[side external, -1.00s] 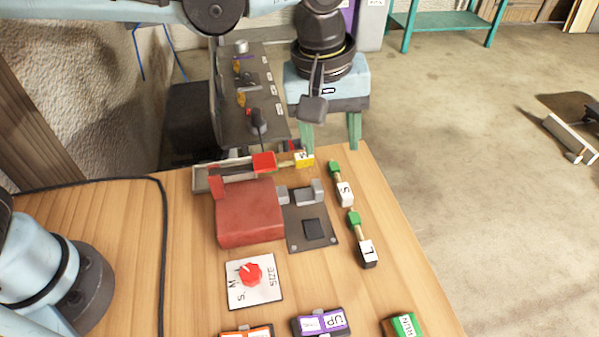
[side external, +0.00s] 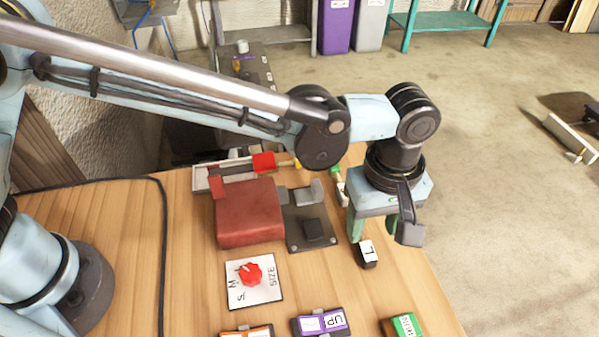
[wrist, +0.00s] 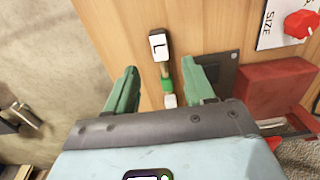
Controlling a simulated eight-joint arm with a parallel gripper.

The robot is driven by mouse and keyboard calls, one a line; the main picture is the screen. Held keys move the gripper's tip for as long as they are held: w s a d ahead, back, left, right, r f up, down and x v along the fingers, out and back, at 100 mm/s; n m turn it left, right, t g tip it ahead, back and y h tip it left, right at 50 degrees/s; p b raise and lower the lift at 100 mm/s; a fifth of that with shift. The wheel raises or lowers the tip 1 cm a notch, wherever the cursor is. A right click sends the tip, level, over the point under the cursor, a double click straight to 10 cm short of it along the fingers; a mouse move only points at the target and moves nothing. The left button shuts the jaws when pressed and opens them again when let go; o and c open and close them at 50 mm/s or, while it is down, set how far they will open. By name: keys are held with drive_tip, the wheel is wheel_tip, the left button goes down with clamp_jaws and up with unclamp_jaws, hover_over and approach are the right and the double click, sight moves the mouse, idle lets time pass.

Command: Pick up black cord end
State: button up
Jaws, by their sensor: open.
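A black block with a white label "L" (side external: 367,254) lies near the table's right edge. In the wrist view the L block (wrist: 159,45) is at the end of a short wooden rod, with a green collar (wrist: 167,85) at the rod's other end. My gripper (side external: 373,230) is open above this piece, its two green fingers pointing down. In the wrist view my gripper (wrist: 161,76) has one finger on each side of the rod, apart from it. A white end (wrist: 170,100) shows just past the collar, partly hidden by my gripper. A black cord (side external: 164,240) runs along the table at left.
A red block (side external: 248,213) and a dark plate (side external: 314,245) with grey stops are left of the gripper. A red SIZE knob (side external: 250,273) and labelled buttons, one purple (side external: 320,322) and one green (side external: 405,326), are nearer. The table edge and open floor are at right.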

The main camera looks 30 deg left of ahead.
sight(365, 241)
drive_tip(key=f, duration=0.4)
drive_tip(key=shift+w+a, duration=0.3)
drive_tip(key=shift+a, duration=0.05)
drive_tip(key=shift+f, duration=0.65)
drive_tip(key=shift+c, duration=0.4)
clamp_jaws()
